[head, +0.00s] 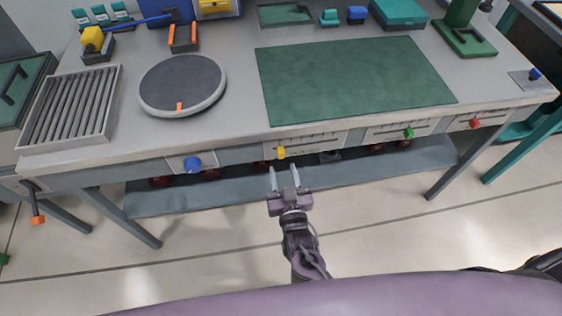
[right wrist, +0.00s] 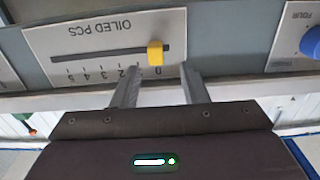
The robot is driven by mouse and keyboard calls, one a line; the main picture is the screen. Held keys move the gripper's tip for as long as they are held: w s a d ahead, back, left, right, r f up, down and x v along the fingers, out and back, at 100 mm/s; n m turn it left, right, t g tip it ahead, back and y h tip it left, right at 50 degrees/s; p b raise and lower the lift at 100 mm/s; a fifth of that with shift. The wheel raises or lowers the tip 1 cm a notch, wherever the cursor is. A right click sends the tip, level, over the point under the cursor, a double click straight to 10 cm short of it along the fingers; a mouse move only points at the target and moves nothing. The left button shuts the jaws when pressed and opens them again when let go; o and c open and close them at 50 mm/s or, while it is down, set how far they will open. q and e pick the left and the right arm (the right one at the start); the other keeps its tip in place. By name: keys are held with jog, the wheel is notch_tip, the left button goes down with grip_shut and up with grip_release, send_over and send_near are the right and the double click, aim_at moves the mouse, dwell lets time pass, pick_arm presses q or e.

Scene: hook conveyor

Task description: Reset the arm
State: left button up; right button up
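My right gripper (head: 284,172) is in front of the workbench's front edge, above the floor. Its two fingers are apart with nothing between them. In the right wrist view the right gripper (right wrist: 160,78) points at a panel marked "OILED PCS", seen upside down. A yellow slider knob (right wrist: 155,53) sits near the 0 end of the scale there, just beyond the fingertips and apart from them. In the head view the yellow knob (head: 281,152) is on the bench front. My left gripper is not in view.
The bench top holds a roller rack (head: 70,106), a round turntable (head: 182,84) and a green mat (head: 350,75). The bench front carries a blue knob (head: 192,164), a green knob (head: 409,133) and a red knob (head: 475,124). A lower shelf (head: 225,193) runs beneath. Floor in front is clear.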

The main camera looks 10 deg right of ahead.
jog(key=shift+s, duration=1.25)
jog(key=s+d+f+n+g, duration=0.1)
jog(key=s+d+f+g, duration=0.2)
jog(key=f, duration=0.6)
jog(key=s+d+f+g, duration=0.1)
jog(key=s+f+g, duration=0.2)
jog(key=s+f, duration=0.45)
jog(key=s+d+f+n+g, duration=0.1)
jog(key=s+d+f+g, duration=0.15)
jog(key=f, duration=0.85)
jog(key=s+d+f+g, duration=0.4)
jog(key=s+d+f, duration=0.1)
jog(key=s, duration=0.5)
jog(key=s+d+f+g, duration=0.4)
jog(key=s+f, duration=0.3)
jog(key=s, duration=0.4)
jog(key=shift+d+h, duration=0.3)
jog(key=shift+d, duration=0.05)
jog(key=shift+s+g, duration=0.1)
jog(key=shift+g, duration=0.15)
